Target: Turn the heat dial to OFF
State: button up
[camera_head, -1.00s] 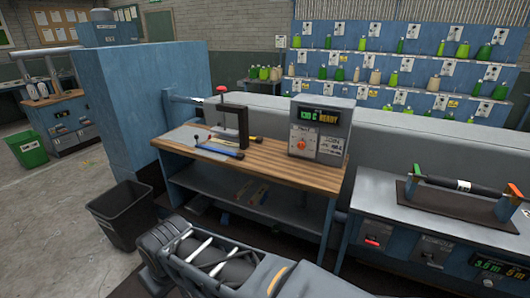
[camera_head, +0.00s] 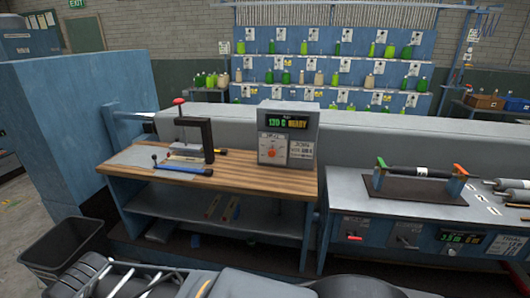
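The heat dial (camera_head: 271,152) is an orange-red knob on a pale plate on the front of a grey control box (camera_head: 287,118). The box stands at the right end of a wooden-topped workbench (camera_head: 240,178). Its display (camera_head: 287,123) reads about "130 C READY" in green and yellow. The dial's markings are too small to read. My arm lies along the bottom edge of the view, well in front of the bench and apart from the dial. My gripper cannot be made out.
A clamp with a red knob (camera_head: 179,101) and blue-handled tools (camera_head: 183,168) are on the bench's left half. A black bin (camera_head: 62,247) stands at lower left. A grey bench (camera_head: 345,188) with a roller stands right.

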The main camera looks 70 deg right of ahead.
aim_at(272, 153)
jog(key=z, duration=0.5)
jog(key=i, duration=1.05)
jog(key=z, duration=1.5)
jog(key=i, duration=0.5)
jog(key=z, duration=0.55)
